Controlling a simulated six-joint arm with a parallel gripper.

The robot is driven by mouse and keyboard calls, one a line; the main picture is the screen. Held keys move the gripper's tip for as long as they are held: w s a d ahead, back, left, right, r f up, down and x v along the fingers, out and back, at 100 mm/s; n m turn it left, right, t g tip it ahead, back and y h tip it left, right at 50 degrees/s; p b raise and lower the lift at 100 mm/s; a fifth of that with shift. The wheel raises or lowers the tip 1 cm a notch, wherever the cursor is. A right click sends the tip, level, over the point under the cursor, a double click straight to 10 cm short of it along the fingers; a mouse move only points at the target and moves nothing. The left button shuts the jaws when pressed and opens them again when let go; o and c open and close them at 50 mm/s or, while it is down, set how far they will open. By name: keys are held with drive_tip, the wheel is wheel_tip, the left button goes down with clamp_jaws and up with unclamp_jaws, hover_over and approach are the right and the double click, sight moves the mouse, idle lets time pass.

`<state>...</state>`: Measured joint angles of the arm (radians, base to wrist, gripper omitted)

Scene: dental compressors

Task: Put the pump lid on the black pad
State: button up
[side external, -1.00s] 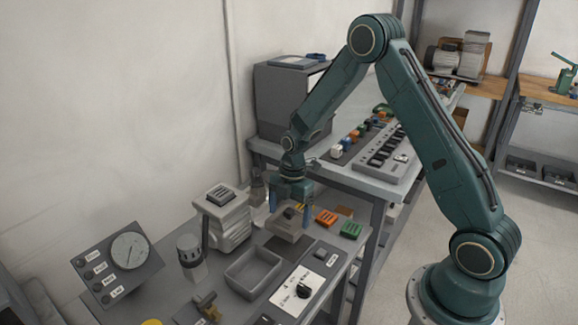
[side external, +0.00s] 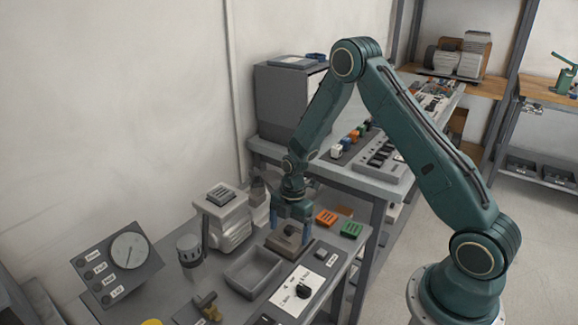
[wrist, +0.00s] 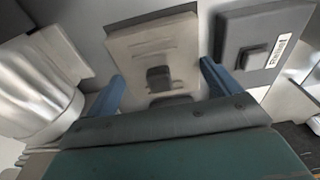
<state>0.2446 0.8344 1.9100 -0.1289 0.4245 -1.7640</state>
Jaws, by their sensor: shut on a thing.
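The pump lid is a beige-grey square plate with a small dark knob. It sits between the blue fingers of my gripper (side external: 290,234) in the side view (side external: 283,243) and in the wrist view (wrist: 135,50). My gripper (wrist: 161,70) is shut across two opposite sides of the lid. The lid is low and about level, close to the bench top. A dark edge (wrist: 150,15) shows along the lid's far side in the wrist view; it may be the black pad, mostly hidden beneath. I cannot tell whether the lid touches it.
A dark labelled block with a raised knob (wrist: 262,42) is close to the right finger. A grey open tray (side external: 253,272), a white panel with a black knob (side external: 300,290), orange (side external: 326,217) and green (side external: 351,229) blocks and a pale pump-like unit (side external: 226,222) stand around.

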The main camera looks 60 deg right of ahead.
drive_tip(key=shift+f, duration=0.1)
drive_tip(key=o, duration=0.9)
drive_tip(key=shift+f, duration=0.1)
wheel_tip(320, 180, up, 12)
drive_tip(key=d, duration=0.1)
drive_tip(key=shift+d, duration=0.25)
drive_tip(key=shift+r, duration=0.2)
idle(0.4)
